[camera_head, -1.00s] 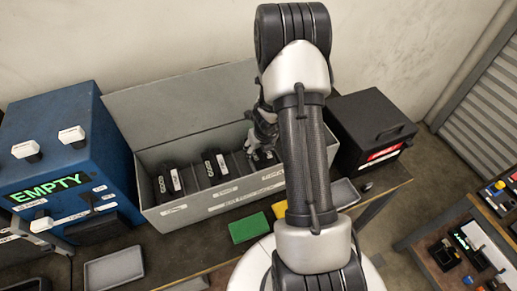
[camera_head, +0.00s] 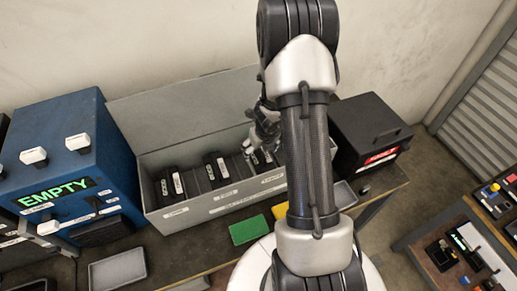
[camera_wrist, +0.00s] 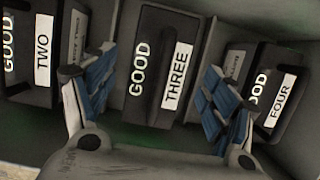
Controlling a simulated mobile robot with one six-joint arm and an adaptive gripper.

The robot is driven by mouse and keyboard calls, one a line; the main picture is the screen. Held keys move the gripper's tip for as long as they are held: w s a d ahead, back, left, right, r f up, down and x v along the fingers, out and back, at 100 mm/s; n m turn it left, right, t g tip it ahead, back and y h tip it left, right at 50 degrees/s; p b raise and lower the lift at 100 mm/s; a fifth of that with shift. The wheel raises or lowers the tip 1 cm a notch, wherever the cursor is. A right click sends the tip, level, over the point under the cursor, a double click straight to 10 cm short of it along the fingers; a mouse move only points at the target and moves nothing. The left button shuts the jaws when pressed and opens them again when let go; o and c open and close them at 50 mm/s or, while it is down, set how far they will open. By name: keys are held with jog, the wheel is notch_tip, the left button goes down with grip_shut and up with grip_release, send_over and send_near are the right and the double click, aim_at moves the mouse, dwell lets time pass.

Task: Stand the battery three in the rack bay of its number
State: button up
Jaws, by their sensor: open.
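The battery three (camera_wrist: 147,62) is a dark block marked GOOD and THREE, standing in a bay of the grey rack (camera_head: 228,203). In the head view its top (camera_head: 262,158) shows just below my gripper (camera_head: 264,130). In the wrist view my gripper (camera_wrist: 157,82) is open, with one blue-padded finger on each side of the battery and a gap to both. Nothing is held. Battery two (camera_wrist: 62,45) stands in the bay to the left and battery four (camera_wrist: 267,90) in the bay to the right.
A blue box with a green EMPTY display (camera_head: 60,180) stands left of the rack. A black box with a red label (camera_head: 370,135) stands right of it. A green pad (camera_head: 249,229), a yellow pad (camera_head: 281,210) and a grey tray (camera_head: 117,269) lie in front.

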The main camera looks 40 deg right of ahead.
jog(key=p+v, duration=0.3)
jog(key=v, duration=0.4)
jog(key=shift+s+r+p, duration=0.1)
jog(key=shift+r+p, duration=0.15)
jog(key=shift+p, duration=0.1)
jog(key=w+a+r+n+t+y, duration=0.1)
jog(key=w+a+r+n+t, duration=0.15)
jog(key=a+r+n, duration=0.7)
jog(key=s+a+r+n+y, duration=0.2)
jog(key=s+a+r+n, duration=0.2)
jog(key=a+r+n, duration=0.65)
jog(key=s+a+r+n+h, duration=0.1)
jog(key=s+r+n, duration=0.4)
jog(key=s+n, duration=0.4)
jog(key=s+r+n+g+h, duration=0.1)
jog(key=s+r+n, duration=0.4)
jog(key=s+n, duration=0.4)
jog(key=shift+a+n, duration=0.35)
jog(key=shift+n, duration=0.05)
